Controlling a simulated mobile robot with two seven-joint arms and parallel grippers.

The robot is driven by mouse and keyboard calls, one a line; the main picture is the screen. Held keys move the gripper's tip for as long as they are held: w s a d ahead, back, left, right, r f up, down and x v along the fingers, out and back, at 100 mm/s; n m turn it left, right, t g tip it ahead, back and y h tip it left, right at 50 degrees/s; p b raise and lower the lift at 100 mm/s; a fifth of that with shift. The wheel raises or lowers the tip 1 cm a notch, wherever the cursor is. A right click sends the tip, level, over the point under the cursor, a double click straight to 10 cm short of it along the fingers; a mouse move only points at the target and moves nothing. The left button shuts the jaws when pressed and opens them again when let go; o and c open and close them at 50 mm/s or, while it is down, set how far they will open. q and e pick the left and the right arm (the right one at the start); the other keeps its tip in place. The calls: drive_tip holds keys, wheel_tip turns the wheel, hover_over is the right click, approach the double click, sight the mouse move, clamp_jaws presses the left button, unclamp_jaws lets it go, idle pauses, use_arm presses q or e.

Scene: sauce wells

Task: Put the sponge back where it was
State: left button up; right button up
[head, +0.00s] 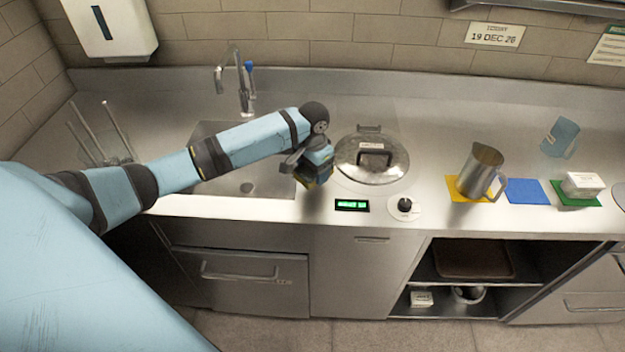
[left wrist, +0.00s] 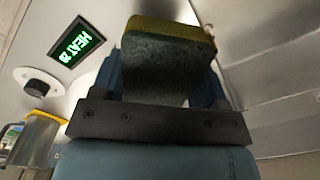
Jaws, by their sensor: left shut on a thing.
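The sponge (left wrist: 157,62) is a dark green block with a yellow layer along its edge. My left gripper (left wrist: 160,78) is shut on it, with one finger at each side. In the head view the sponge (head: 314,182) shows only partly under my left gripper (head: 312,170), which hides most of it. It is near the counter's front, between the sink (head: 250,210) and the round lidded well (head: 372,158). I cannot tell whether it touches the counter. My right gripper is not in view.
A green-lit display (head: 352,205) and a knob (head: 405,206) are at the front. To the right are a steel pitcher (head: 480,168) on a yellow mat (head: 455,190), an empty blue mat (head: 527,191) and a white tub (head: 582,185) on a green mat (head: 592,202). A tap (head: 244,88) stands behind the sink.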

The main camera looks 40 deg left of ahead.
use_arm(q)
wheel_tip(320, 180, down, 4)
drive_tip(key=shift+f, duration=0.35)
drive_tip(key=shift+f, duration=0.1)
drive_tip(key=o, duration=1)
drive_tip(key=shift+c, duration=0.2)
wheel_tip(320, 180, up, 12)
drive_tip(key=shift+r, duration=0.15)
